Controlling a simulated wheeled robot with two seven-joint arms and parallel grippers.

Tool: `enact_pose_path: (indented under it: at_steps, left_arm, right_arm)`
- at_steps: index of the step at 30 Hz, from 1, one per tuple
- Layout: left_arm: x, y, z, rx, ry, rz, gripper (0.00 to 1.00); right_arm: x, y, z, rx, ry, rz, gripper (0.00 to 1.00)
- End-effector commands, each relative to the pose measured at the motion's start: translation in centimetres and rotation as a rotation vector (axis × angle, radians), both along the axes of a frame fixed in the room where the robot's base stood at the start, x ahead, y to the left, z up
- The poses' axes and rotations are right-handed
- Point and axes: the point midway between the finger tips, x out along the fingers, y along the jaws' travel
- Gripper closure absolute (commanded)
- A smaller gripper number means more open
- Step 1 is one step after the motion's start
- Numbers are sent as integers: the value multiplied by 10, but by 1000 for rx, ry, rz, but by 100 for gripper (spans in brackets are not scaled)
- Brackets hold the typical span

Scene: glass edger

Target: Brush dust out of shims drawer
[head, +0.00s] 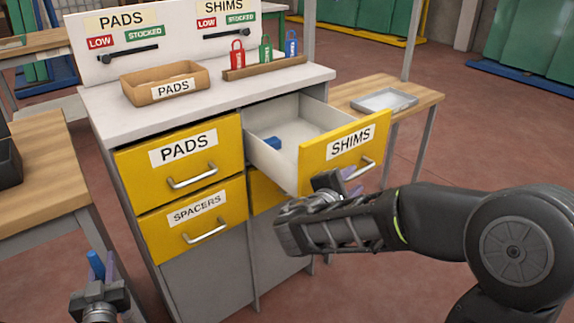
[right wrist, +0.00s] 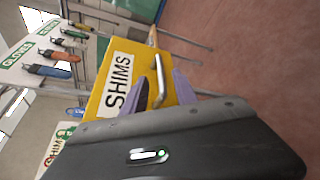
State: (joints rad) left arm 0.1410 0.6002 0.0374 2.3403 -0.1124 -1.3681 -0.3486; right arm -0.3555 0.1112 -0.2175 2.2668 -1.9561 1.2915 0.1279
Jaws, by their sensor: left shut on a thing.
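The yellow shims drawer (head: 318,155) is pulled out of the cabinet. Its pale inside shows a small blue object (head: 272,143) near the left wall; dust is too faint to make out. My right gripper (head: 350,181) is in front of the drawer's lower front, near the handle (head: 357,170). In the right wrist view its purple fingers (right wrist: 160,92) are apart, with the handle (right wrist: 159,80) showing between them; contact cannot be told. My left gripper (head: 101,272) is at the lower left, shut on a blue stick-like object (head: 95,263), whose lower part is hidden.
The cabinet top (head: 215,95) holds a cardboard pads tray (head: 165,84) and a wooden rack (head: 264,69) with red, green and blue tags. The pads drawer (head: 180,158) and spacers drawer (head: 193,222) are shut. A side table (head: 425,95) with a metal tray (head: 384,101) stands behind right.

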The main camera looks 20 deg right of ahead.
Motion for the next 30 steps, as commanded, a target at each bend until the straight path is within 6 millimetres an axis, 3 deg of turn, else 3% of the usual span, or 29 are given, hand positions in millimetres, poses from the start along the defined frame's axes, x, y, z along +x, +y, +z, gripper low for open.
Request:
enact_pose_path:
  at_steps: [6,13,25,30]
  left_arm:
    - [0,0,-3,0,-1,0,100]
    - [0,0,-4,0,-1,0,100]
    - [0,0,-4,0,-1,0,100]
    - [0,0,-4,0,-1,0,100]
  right_arm:
    - [24,-35,-11,-1,3,-4,66]
    - [44,-61,-17,0,1,0,66]
    - [49,-68,-19,1,2,1,66]
    - [49,-67,-19,1,2,1,80]
